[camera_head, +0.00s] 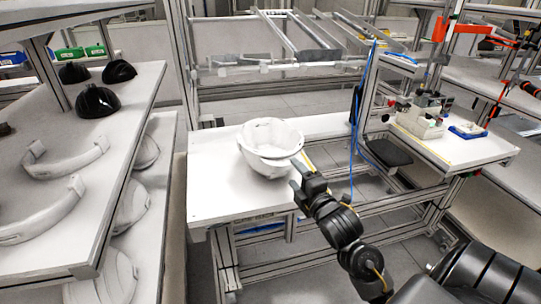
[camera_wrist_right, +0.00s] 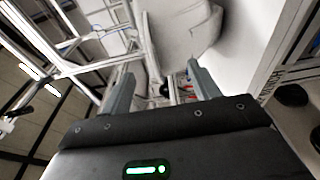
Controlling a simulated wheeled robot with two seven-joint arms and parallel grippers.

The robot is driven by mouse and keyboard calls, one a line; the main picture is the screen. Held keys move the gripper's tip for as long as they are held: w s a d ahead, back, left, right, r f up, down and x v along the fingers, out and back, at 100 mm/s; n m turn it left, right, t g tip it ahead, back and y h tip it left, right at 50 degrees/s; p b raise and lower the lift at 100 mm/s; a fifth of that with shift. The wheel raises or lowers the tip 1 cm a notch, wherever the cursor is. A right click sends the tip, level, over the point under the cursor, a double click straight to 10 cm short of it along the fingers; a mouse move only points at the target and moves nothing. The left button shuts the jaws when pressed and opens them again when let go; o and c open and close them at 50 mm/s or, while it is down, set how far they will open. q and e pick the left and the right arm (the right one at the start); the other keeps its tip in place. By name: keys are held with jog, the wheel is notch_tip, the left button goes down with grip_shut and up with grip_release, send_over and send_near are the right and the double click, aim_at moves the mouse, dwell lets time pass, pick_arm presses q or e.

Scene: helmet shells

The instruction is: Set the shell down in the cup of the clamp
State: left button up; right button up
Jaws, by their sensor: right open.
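A white helmet shell (camera_head: 270,147) stands on the white workbench (camera_head: 215,175) in the head view, its open side facing up. In the wrist view the pale shell (camera_wrist_right: 182,28) fills the top middle, beyond the fingertips. My right gripper (camera_head: 301,178) is at the shell's near right side, its fingers pointing toward it. The wrist view shows the two grey fingers of this gripper (camera_wrist_right: 160,82) spread apart with nothing clasped between them. I cannot make out the clamp or its cup as separate from the shell. My left gripper is out of view.
Black domes (camera_head: 98,101) and curved white parts (camera_head: 45,215) lie on the left shelf. A blue cable (camera_head: 352,130) hangs right of the shell. Small fixtures (camera_head: 418,120) stand on the right bench. The bench left of the shell is clear.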

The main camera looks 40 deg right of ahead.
aim_at(288, 163)
jog(key=w, duration=0.3)
jog(key=w+p, duration=0.1)
jog(key=shift+w+d+r, duration=0.2)
jog(key=shift+w+d, duration=0.05)
jog(key=shift+d, duration=0.15)
jog(key=shift+w, duration=0.35)
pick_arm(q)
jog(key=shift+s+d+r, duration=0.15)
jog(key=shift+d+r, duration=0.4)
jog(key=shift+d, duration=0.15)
pick_arm(e)
jog(key=shift+s+f, duration=0.1)
grip_shut()
